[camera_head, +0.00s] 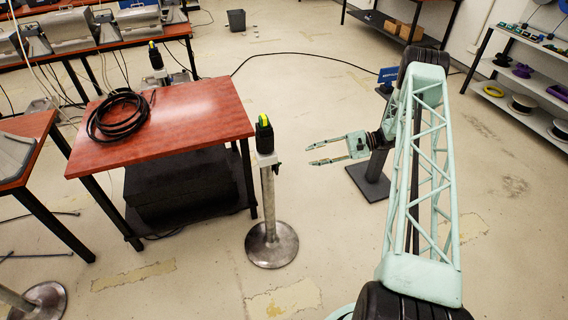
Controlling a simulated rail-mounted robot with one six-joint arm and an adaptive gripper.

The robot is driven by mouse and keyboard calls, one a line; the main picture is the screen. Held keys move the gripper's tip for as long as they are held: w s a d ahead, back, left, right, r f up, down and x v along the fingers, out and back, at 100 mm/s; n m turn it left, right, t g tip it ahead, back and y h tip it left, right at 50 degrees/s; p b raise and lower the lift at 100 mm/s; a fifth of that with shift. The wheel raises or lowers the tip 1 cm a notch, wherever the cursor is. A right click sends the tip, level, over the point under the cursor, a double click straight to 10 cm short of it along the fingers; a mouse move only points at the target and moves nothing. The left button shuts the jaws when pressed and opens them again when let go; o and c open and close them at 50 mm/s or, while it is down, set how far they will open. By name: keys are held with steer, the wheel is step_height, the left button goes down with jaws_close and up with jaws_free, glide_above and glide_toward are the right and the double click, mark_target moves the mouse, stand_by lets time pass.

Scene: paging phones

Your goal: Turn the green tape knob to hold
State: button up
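A small black device (264,139) stands on top of a metal post (269,205) with a round base, at the centre. Its black knob has a green and yellow band (264,120) at the top. The knob's setting is too small to read. A similar black device (155,56) with yellow on top stands farther back, near the rear bench. My gripper (310,155) is open and empty. Its fingers point left, toward the post, and it is to the right of the black device with a clear gap between them.
A red-topped table (190,115) with a coiled black cable (118,115) stands just left of the post. A dark stand (369,181) is behind my gripper. Shelves with spools (525,90) are at the right. Open floor lies in front of the post.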

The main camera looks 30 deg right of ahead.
steer(key=shift+a, duration=0.1)
stand_by(0.3)
steer(key=x, duration=1.3)
steer(key=shift+w+a+b, duration=0.25)
steer(key=shift+b, duration=0.05)
steer(key=shift+f, duration=0.1)
steer(key=shift+c, duration=0.3)
steer(key=c, duration=0.7)
